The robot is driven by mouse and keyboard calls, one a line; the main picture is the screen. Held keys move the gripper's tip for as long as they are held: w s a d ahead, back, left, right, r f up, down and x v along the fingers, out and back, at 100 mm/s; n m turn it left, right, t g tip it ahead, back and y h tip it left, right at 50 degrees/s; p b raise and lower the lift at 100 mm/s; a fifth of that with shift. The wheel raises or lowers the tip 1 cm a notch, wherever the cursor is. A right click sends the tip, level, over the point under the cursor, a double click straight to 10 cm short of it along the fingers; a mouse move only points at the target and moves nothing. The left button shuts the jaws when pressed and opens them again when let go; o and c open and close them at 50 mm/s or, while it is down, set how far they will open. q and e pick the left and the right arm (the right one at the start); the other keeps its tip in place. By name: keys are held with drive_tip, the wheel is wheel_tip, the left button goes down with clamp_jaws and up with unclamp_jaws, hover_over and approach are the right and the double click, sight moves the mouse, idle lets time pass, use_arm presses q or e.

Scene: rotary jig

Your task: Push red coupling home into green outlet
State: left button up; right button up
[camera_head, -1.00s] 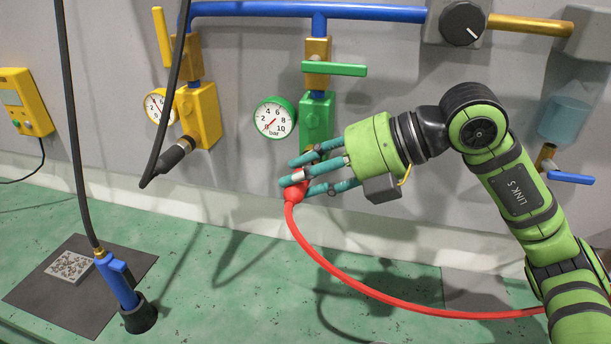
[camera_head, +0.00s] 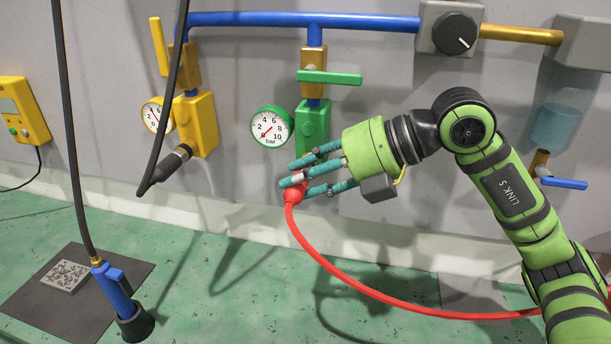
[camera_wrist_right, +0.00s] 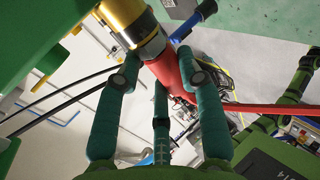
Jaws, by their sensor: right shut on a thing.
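The green outlet (camera_head: 313,122) is a block on the wall under a green lever handle, with a round gauge (camera_head: 271,127) at its left. My right gripper (camera_head: 288,181) is just below the outlet, its teal fingers closed around the red coupling (camera_head: 294,194). A red hose runs from the coupling to the lower right. In the right wrist view the red coupling (camera_wrist_right: 176,72) lies between the fingers, with a silver ring and a brass-coloured piece at its upper end. The fingers hide the joint in the head view; I cannot tell how deep the coupling sits. My left gripper is out of view.
A yellow outlet (camera_head: 196,122) with a black hose plugged in is at the left. A blue pipe (camera_head: 370,22) runs along the top. The green bench centre is mostly clear.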

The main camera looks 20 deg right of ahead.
drive_tip(key=o, duration=1)
drive_tip(key=shift+w+d, duration=0.1)
drive_tip(key=shift+o, duration=1.3)
drive_tip(key=shift+w, duration=0.1)
drive_tip(key=v, duration=1.2)
